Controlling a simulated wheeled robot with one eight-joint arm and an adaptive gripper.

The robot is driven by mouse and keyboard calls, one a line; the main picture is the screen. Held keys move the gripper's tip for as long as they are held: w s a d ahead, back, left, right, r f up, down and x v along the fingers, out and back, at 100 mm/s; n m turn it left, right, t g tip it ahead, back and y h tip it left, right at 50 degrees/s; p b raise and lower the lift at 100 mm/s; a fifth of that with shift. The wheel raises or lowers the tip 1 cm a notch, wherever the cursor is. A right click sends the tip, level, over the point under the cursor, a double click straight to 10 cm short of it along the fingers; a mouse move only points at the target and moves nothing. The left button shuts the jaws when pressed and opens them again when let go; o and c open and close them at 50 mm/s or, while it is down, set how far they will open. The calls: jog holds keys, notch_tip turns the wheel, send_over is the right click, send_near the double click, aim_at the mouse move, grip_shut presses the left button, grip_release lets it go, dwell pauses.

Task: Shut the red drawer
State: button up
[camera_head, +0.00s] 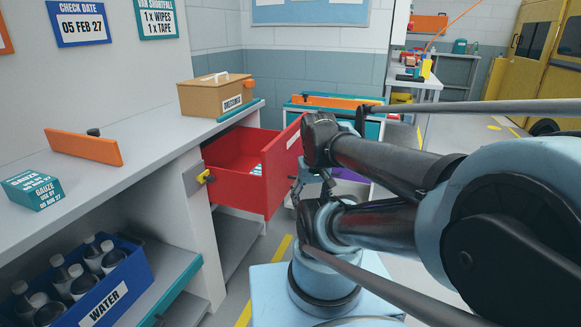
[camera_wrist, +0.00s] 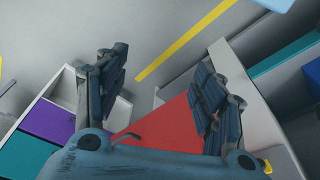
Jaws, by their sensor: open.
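The red drawer (camera_head: 262,170) stands pulled out from the white counter unit in the head view. A small pale labelled item lies inside. My gripper (camera_head: 308,185) is just to the right of the drawer's front panel, partly hidden by my arm. In the wrist view, my gripper (camera_wrist: 160,85) has its two fingers wide apart with nothing between their tips. The red drawer (camera_wrist: 168,127) shows below and between the fingers, partly covered by the gripper body. I cannot tell whether a finger touches it.
A yellow catch (camera_head: 206,177) sits on the counter unit beside the drawer. A cardboard box (camera_head: 210,98), an orange panel (camera_head: 84,147) and a gauze box (camera_head: 34,190) are on the counter. A blue water crate (camera_head: 128,275) is below. A purple drawer (camera_wrist: 47,121) stands nearby.

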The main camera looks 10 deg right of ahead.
jog(key=shift+s+r, duration=0.25)
jog(key=shift+r, duration=0.05)
jog(key=c, duration=0.4)
jog(key=w+r+m, duration=0.2)
jog(key=w+m, duration=0.1)
jog(key=w+r+m, duration=0.1)
jog(key=w+m, duration=0.1)
jog(key=shift+w+r+y, duration=0.2)
jog(key=shift+y, duration=0.2)
grip_shut()
jog(key=w+d+r+m+y, duration=0.15)
jog(key=w+d+m, duration=0.35)
jog(key=w+m, duration=0.65)
jog(key=w+d+m+y, duration=0.2)
jog(key=w+d+m, duration=0.45)
jog(key=w, duration=0.75)
jog(key=shift+m+h, duration=0.25)
jog(key=shift+m, duration=0.35)
jog(key=shift+w+a+f, duration=0.6)
jog(key=shift+a+f, duration=0.8)
jog(key=shift+f, duration=0.1)
jog(key=shift+w+a+f, duration=0.55)
jog(key=shift+a+f, duration=0.8)
jog(key=shift+f, duration=0.15)
jog(key=shift+w+a+f, duration=0.6)
jog(key=shift+a+f, duration=0.8)
jog(key=shift+f, duration=0.1)
